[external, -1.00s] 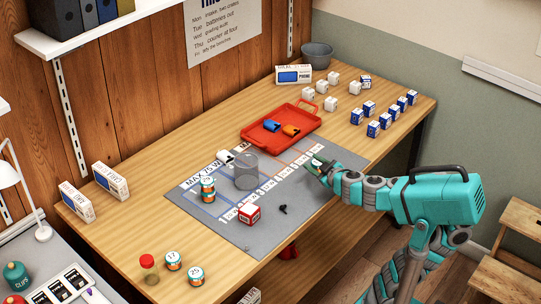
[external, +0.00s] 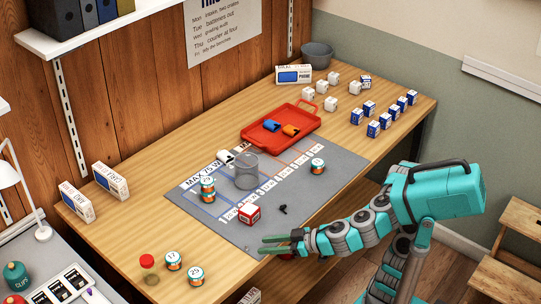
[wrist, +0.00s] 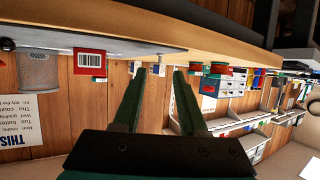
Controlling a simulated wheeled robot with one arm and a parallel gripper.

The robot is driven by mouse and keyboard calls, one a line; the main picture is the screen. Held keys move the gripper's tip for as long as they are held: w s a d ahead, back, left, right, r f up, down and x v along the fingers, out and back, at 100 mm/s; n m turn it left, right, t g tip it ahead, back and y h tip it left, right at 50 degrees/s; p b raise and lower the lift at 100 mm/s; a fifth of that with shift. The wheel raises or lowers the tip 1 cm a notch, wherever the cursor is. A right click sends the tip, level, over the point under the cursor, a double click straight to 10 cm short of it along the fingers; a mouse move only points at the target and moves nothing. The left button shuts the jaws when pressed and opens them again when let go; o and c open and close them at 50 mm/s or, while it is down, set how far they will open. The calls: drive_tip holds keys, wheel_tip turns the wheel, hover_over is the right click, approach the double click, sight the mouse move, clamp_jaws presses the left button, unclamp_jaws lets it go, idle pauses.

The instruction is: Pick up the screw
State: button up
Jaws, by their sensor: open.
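A small black piece (external: 283,209), which may be the screw, lies on the grey mat (external: 330,190) in the external view. It is too small to identify surely. A dark round piece (wrist: 7,44) at the left edge of the wrist view may be the same thing. My gripper (external: 264,244) is open and empty at the table's front edge, nearer the camera than the black piece and apart from it. In the wrist view its fingers (wrist: 155,85) stand apart with nothing between them.
On the mat are a red-and-white box (external: 249,214), a mesh cup (external: 246,171), a lidded jar (external: 317,167) and stacked jars (external: 208,190). A red tray (external: 281,128) stands behind. Two jars (external: 195,275) and a red-capped bottle (external: 148,268) are at front left.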

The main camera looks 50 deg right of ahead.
sight(255, 252)
drive_tip(key=shift+x, duration=2.45)
drive_tip(key=shift+c, duration=0.2)
clamp_jaws()
